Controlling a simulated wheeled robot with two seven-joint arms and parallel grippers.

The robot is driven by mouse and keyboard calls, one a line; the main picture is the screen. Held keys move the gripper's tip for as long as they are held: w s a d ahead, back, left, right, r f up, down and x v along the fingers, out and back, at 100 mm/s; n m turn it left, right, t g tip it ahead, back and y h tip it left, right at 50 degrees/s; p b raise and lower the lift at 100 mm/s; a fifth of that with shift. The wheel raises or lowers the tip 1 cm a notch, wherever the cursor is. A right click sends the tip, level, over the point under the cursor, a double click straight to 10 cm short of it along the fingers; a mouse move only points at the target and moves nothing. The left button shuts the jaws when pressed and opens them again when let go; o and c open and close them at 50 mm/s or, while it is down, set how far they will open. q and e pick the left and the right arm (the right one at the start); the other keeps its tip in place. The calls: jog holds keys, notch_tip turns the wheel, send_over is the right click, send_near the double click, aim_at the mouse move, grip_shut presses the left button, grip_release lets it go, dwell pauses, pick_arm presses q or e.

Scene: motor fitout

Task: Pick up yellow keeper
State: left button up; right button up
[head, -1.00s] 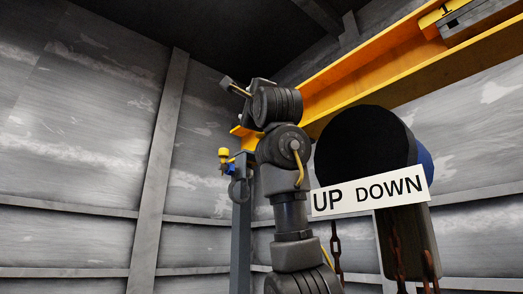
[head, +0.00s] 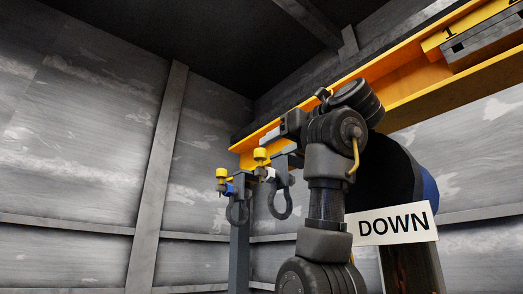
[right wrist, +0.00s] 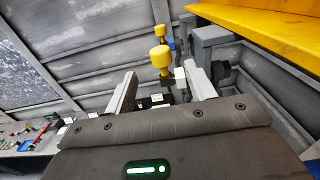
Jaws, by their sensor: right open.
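A dark shackle hangs by each. I cannot tell which one the task means. My right gripper (head: 275,136) is open and empty, just above and right of the right yellow knob. In the right wrist view, a yellow knob (right wrist: 160,57) stands beyond the gap between the open fingers (right wrist: 160,90), apart from both. My left gripper is not in view.
The yellow beam (head: 410,80) runs above and behind my right arm. A DOWN sign (head: 392,224) and a dark round housing are at the right. A grey post (head: 239,250) stands below the beam end. A bench (right wrist: 25,147) with small tools is at left in the wrist view.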

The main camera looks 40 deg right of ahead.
aim_at(265, 150)
jog(key=shift+w+r+p, duration=0.15)
jog(key=shift+w+p, duration=0.3)
jog(key=shift+w, duration=0.95)
jog(key=w+p, duration=0.2)
jog(key=w, duration=0.1)
jog(key=w+p, duration=0.1)
jog(key=p, duration=0.1)
jog(key=shift+w+d+r, duration=0.1)
jog(key=shift+w+r, duration=0.1)
jog(key=shift+r, duration=0.15)
jog(key=shift+w+f, duration=0.15)
jog(key=shift+w, duration=0.2)
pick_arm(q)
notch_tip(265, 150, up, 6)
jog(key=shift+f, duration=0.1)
pick_arm(e)
jog(key=shift+s, duration=0.15)
